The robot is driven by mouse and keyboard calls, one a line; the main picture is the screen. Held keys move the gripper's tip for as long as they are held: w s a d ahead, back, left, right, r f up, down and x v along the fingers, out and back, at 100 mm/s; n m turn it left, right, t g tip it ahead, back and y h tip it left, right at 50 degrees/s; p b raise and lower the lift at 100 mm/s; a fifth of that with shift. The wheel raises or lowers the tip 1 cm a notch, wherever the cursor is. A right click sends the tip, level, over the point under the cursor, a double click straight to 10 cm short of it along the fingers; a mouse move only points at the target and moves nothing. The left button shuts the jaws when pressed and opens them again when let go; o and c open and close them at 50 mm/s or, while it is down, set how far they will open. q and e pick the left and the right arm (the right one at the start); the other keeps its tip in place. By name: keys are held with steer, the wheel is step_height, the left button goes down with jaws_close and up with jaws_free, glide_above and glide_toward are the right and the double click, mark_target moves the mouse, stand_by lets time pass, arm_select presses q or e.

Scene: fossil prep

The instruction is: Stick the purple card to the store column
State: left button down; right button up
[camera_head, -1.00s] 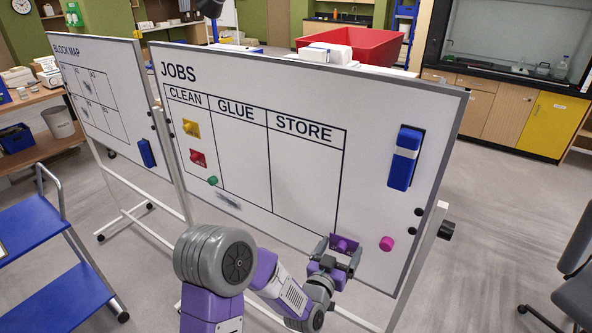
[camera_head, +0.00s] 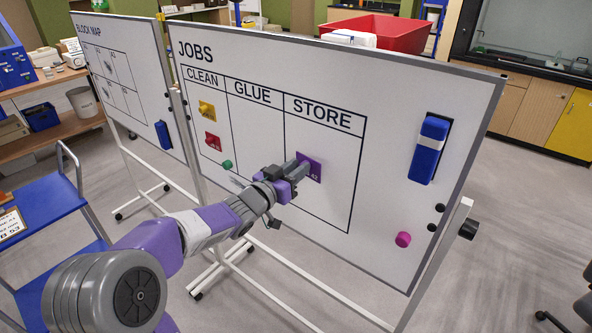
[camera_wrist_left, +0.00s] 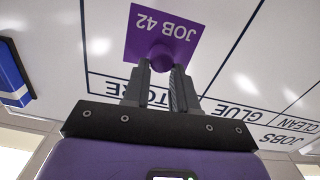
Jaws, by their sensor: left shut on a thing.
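The purple card (camera_head: 312,169), marked JOB 42 in the left wrist view (camera_wrist_left: 150,22), is against the white JOBS board inside the store column (camera_head: 330,143). My left gripper (camera_head: 302,166) is shut on the purple round knob (camera_wrist_left: 162,61) at the card's middle. The card looks flat to the board, but I cannot tell whether it touches everywhere. My right gripper is not in view.
A yellow card (camera_head: 207,110) and a red card (camera_head: 213,141) are in the clean column. A green magnet (camera_head: 227,164) sits below them. A magenta magnet (camera_head: 403,239) and a blue eraser (camera_head: 428,150) are at the right of the board. A blue cart (camera_head: 40,215) stands at left.

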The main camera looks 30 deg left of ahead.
mark_target(307, 157)
arm_select(q)
steer(key=shift+w+d+r+n+g+y+b, duration=0.1)
steer(key=shift+w+r+n+y+b, duration=0.05)
steer(key=shift+w+n+y+b, duration=0.15)
steer(key=shift+w+r+n+g+y+b, duration=0.1)
steer(key=shift+w+r+y+b, duration=0.05)
steer(key=shift+w+y+b, duration=0.2)
steer(key=shift+w+d+r+n+g+y+b, duration=0.15)
steer(key=shift+w+n+b, duration=0.1)
steer(key=shift+w, duration=0.9)
steer(key=shift+r, duration=0.1)
steer(key=shift+m+p, duration=0.25)
steer(key=shift+p, duration=0.2)
steer(key=shift+h+p, duration=0.35)
steer(key=shift+h, duration=0.05)
